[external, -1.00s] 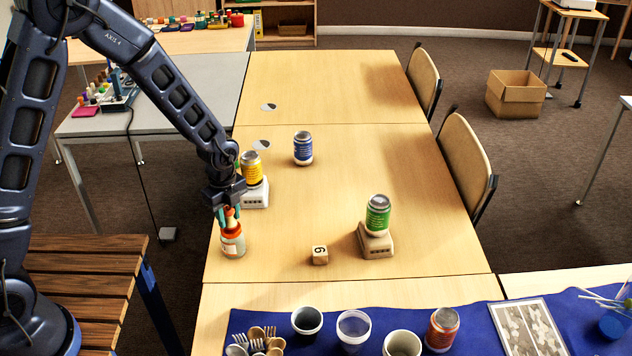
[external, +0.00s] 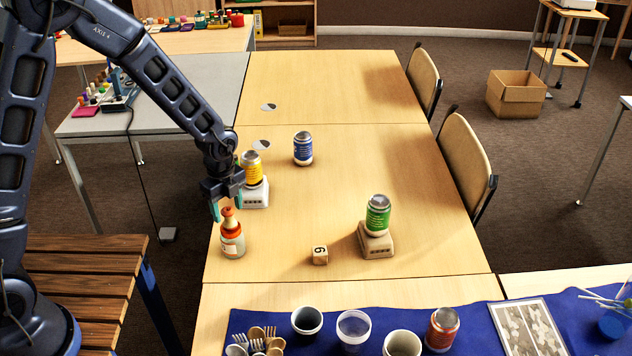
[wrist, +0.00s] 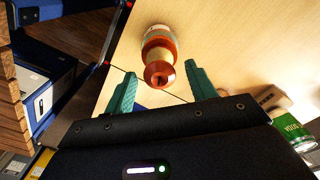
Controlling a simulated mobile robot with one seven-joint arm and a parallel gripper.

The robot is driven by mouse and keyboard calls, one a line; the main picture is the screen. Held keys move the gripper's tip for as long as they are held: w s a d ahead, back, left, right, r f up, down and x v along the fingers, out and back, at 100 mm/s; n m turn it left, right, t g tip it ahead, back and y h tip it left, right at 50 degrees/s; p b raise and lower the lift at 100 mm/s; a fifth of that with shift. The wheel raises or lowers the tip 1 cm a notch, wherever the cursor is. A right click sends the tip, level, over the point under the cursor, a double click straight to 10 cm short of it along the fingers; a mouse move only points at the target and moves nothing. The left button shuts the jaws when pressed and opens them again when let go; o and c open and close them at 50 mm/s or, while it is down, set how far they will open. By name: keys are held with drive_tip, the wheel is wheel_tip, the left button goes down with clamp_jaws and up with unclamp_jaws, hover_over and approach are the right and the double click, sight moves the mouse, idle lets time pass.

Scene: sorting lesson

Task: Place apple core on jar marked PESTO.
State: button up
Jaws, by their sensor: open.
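A small jar (external: 233,242) with an orange-red band stands upright near the left edge of the middle table. An orange-brown piece (external: 228,213), apparently the apple core, sits upright on top of it. In the wrist view the piece's round reddish end (wrist: 159,75) with a dark centre faces me, with the jar (wrist: 158,38) behind it. I cannot read the jar's label. My gripper (external: 227,207) is open above the jar, its teal fingers at either side of the piece's top. In the wrist view a gap shows between each finger and the piece.
A yellow can (external: 251,168) on a white block stands just behind the jar. A blue can (external: 303,148) and a green can (external: 378,215) on a block stand farther right, with a numbered cube (external: 320,255) nearer. Cups and cutlery line the front mat (external: 270,318).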

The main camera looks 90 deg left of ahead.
sight(227, 209)
wheel_tip(227, 209, up, 9)
drive_tip(key=d+r+n+t+y, duration=0.1)
drive_tip(key=d+r+n, duration=0.1)
drive_tip(key=d+r, duration=0.8)
drive_tip(key=d+r+n+t, duration=0.1)
drive_tip(key=d+r+n, duration=0.1)
drive_tip(key=d+r, duration=0.75)
drive_tip(key=s+d+r+n+t, duration=0.1)
drive_tip(key=s+d+r+n, duration=0.1)
drive_tip(key=s+d, duration=0.5)
drive_tip(key=s+d+r+n+t+h, duration=0.1)
drive_tip(key=s+d+r+n, duration=0.1)
drive_tip(key=s+d, duration=0.6)
drive_tip(key=d+n, duration=0.1)
drive_tip(key=d, duration=0.4)
drive_tip(key=shift+d+t, duration=0.25)
drive_tip(key=shift+t, duration=0.05)
